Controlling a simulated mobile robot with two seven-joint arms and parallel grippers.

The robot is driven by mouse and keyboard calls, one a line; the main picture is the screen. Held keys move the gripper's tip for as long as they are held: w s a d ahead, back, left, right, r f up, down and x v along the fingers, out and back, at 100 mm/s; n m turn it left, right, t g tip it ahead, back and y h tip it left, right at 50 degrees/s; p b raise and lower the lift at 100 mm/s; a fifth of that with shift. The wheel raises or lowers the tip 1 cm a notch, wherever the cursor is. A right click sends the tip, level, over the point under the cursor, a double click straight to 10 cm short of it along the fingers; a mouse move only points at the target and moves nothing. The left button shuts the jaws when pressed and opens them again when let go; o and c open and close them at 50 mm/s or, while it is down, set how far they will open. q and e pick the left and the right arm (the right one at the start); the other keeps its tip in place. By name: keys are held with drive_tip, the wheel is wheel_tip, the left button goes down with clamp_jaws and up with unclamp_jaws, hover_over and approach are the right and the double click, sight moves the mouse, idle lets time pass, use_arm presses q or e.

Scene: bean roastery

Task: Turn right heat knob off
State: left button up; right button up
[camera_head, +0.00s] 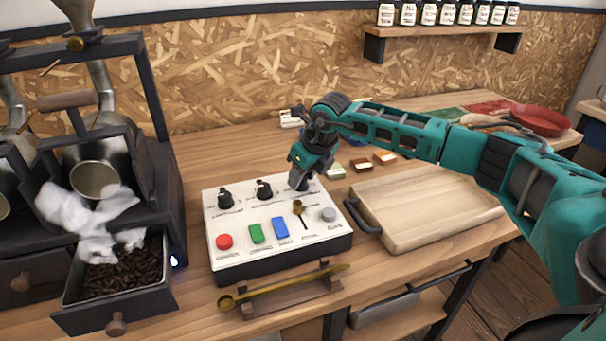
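A white control box (243,215) sits on the wooden workbench. Two black knobs show on its rear row, a left one (226,199) and a middle one (264,188). The front row has a red button (224,241), a green switch (256,233), a blue switch (280,229) and a grey button (328,214). A small brass lever (298,209) stands behind the blue switch. My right gripper (299,183) points down at the box's rear right, right of the middle knob. It hides what is under it, and its finger opening is unclear. My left gripper is not in view.
A wooden tray (430,212) with a dark handle lies right of the box. A brass scoop (285,287) rests on a wooden stand in front. The roaster with a drawer of dark beans (125,272) and white smoke stands left. Small coloured blocks (361,165) lie behind.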

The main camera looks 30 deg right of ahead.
drive_tip(key=o, duration=0.3)
drive_tip(key=v, duration=1.3)
idle(0.3)
